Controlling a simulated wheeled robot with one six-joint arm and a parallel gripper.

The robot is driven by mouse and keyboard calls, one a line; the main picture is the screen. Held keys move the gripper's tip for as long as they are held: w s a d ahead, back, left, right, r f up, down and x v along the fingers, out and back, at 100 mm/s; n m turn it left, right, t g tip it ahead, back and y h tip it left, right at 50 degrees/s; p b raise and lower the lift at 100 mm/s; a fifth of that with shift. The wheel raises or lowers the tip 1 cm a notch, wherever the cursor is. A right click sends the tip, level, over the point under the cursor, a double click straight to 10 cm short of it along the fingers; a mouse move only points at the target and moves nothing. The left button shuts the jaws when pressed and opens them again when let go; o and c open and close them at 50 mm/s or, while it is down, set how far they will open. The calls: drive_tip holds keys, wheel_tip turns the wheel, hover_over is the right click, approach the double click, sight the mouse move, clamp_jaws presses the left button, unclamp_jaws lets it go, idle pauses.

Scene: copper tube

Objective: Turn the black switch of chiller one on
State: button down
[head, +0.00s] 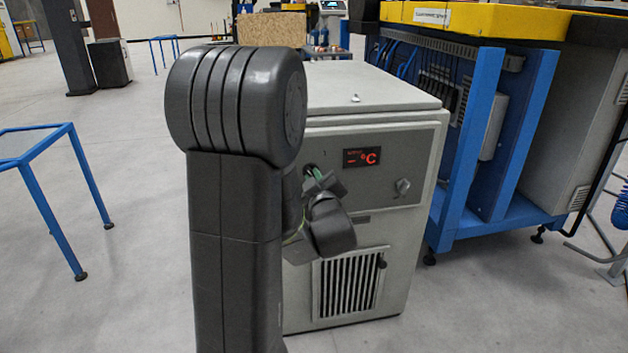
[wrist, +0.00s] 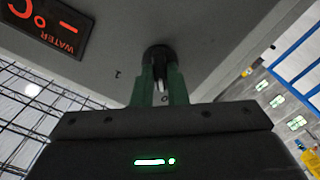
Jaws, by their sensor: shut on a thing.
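A pale strip shows between the fingers, close to the "0". In the head view my gripper (head: 313,172) reaches the panel left of the display; my arm hides most of the switch there.
A grey knob (head: 402,187) sits at the panel's right, above a vent grille (head: 350,283). A blue frame (head: 470,150) with cabling stands close on the right. A blue-framed table (head: 45,180) is at left, with open floor between.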

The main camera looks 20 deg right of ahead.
drive_tip(key=shift+m+p, duration=1.2)
drive_tip(key=shift+m, duration=7.3)
drive_tip(key=c, duration=1.4)
unclamp_jaws()
drive_tip(key=shift+c, duration=0.2)
drive_tip(key=p+v, duration=0.1)
drive_tip(key=v, duration=1.3)
drive_tip(key=shift+p, duration=0.4)
